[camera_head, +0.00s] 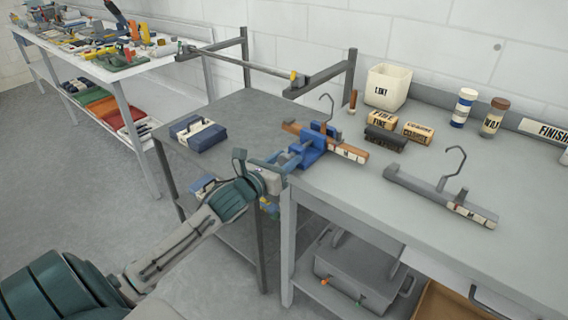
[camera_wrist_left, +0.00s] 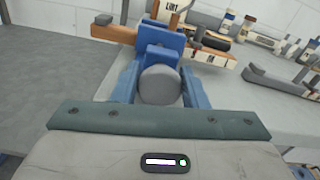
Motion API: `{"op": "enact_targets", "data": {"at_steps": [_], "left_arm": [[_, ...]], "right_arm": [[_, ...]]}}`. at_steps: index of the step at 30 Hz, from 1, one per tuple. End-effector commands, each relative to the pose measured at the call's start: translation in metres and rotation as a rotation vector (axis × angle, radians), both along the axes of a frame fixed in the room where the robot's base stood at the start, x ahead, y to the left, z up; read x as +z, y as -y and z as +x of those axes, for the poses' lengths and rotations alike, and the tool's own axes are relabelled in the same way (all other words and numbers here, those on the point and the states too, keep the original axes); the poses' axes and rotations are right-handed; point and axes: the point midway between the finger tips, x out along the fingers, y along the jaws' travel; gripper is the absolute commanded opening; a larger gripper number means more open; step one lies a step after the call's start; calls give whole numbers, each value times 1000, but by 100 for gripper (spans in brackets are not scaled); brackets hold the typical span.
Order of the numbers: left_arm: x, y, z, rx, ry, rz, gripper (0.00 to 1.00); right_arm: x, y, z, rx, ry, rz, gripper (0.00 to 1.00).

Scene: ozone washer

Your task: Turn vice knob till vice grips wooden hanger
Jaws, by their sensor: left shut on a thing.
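The blue vice (camera_head: 314,146) is at the left edge of the grey workbench. The wooden hanger (camera_head: 350,152), with a metal hook standing up, lies across the vice at its jaws. Whether the jaws press on it I cannot tell. In the left wrist view, the vice (camera_wrist_left: 160,52) is straight ahead, with the hanger (camera_wrist_left: 212,57) reaching out on both sides. The round grey vice knob (camera_wrist_left: 160,85) sits between the blue fingers of my left gripper (camera_wrist_left: 159,88), which is shut on it. The left gripper (camera_head: 277,165) also shows in the head view. My right gripper is not in view.
A grey hanger (camera_head: 440,195) with a hook lies at the right on the bench. A white bin (camera_head: 388,86), labelled blocks and bottles stand at the back. Dark blue folded items (camera_head: 198,134) lie on the dark side table (camera_head: 240,110). Open bench lies right of the vice.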

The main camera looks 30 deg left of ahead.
Motion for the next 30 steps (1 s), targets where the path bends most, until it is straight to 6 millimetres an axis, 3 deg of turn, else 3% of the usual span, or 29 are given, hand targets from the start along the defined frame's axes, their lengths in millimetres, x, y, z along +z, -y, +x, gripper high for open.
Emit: {"op": "enact_targets", "data": {"at_steps": [15,30], "left_arm": [[-2,1,0,0,21,319,17],[-2,1,0,-1,25,372,17]], "right_arm": [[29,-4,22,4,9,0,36],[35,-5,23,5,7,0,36]]}}
